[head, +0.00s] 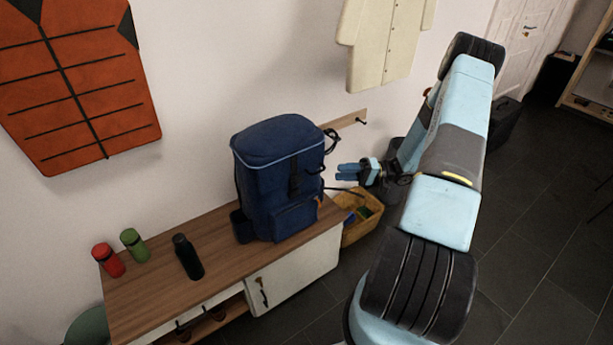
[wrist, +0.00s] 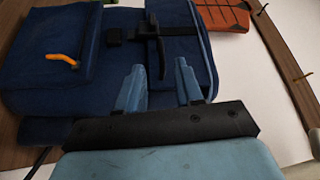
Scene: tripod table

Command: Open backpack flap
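The blue backpack (head: 268,190) stands upright on the right part of the wooden bench, and its flap (head: 278,140) lies closed over the top. A black strap with a buckle (head: 295,183) runs down its front. In the wrist view the backpack (wrist: 110,60) fills the upper left, with the black strap (wrist: 158,45) just beyond the fingertips. My gripper (head: 345,172) is to the right of the backpack, in front of it. In the wrist view my gripper (wrist: 158,80) has its two light-blue fingers apart, with nothing held between them. Whether a finger touches the backpack is unclear.
The bench (head: 150,290) also carries a red bottle (head: 108,260), a green bottle (head: 134,244) and a black bottle (head: 188,257). A yellow crate (head: 362,225) stands on the floor right of the bench. An orange vest (head: 80,80) and cream coat (head: 385,35) hang on the wall.

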